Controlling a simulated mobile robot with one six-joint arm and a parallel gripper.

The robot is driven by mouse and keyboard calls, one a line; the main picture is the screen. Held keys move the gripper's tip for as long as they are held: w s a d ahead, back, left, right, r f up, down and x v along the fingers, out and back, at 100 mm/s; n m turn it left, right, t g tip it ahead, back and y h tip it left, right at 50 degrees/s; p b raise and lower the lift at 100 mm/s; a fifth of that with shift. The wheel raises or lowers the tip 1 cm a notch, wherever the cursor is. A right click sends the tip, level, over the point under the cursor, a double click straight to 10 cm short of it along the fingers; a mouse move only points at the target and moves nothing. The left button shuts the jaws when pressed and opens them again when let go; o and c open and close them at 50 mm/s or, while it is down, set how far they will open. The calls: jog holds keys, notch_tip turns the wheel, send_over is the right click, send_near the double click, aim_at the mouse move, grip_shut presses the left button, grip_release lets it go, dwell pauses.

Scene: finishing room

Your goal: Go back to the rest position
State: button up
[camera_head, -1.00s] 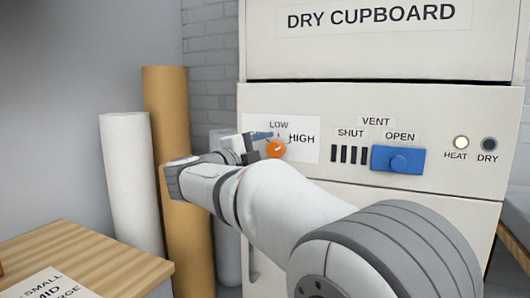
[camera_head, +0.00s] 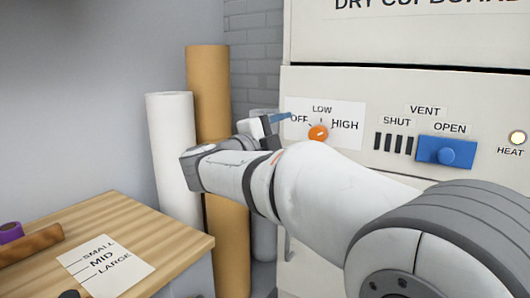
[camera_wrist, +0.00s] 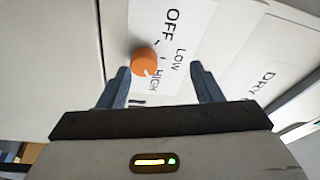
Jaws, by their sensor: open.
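My gripper (camera_head: 278,124) is open and empty, a little to the left of the orange knob (camera_head: 318,133) on the cupboard front in the head view. In the wrist view the two blue-grey fingers of my gripper (camera_wrist: 160,69) stand wide apart. The orange knob (camera_wrist: 144,61) shows beyond them, nearer the left finger, with a visible gap. Its white mark appears turned toward HIGH. The white label (camera_head: 347,119) around the knob reads OFF, LOW and HIGH. My arm reaches across the cupboard front from the lower right.
The dry cupboard (camera_head: 400,87) fills the right, with a blue vent slider (camera_head: 446,151) by OPEN and a lit HEAT lamp (camera_head: 517,137). White (camera_head: 174,150) and brown rolls (camera_head: 208,85) stand behind my wrist. A wooden table (camera_head: 184,238) with a size card (camera_head: 105,262) is at lower left.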

jog(key=w+r+n+t+y+p, duration=0.3)
jog(key=r+n+t+y+p, duration=0.35)
jog(key=n+y, duration=0.2)
jog(key=s+a+f+n+g+y+p, duration=0.2)
jog(key=s+f+n+g+y+p, duration=0.6)
jog(key=s+n+p, duration=0.45)
jog(key=s+d+f+n+g+h+p, duration=0.1)
jog(key=s+d+g, duration=0.3)
jog(key=s, duration=0.4)
jog(key=s+d+f+n+g+p, duration=0.2)
jog(key=s+d+f+g+p, duration=0.1)
jog(key=s, duration=0.5)
jog(key=shift+s+d+f+n+g+h, duration=0.25)
jog(key=shift+d+f+n+g+h, duration=0.15)
jog(key=shift+d+f+g, duration=0.35)
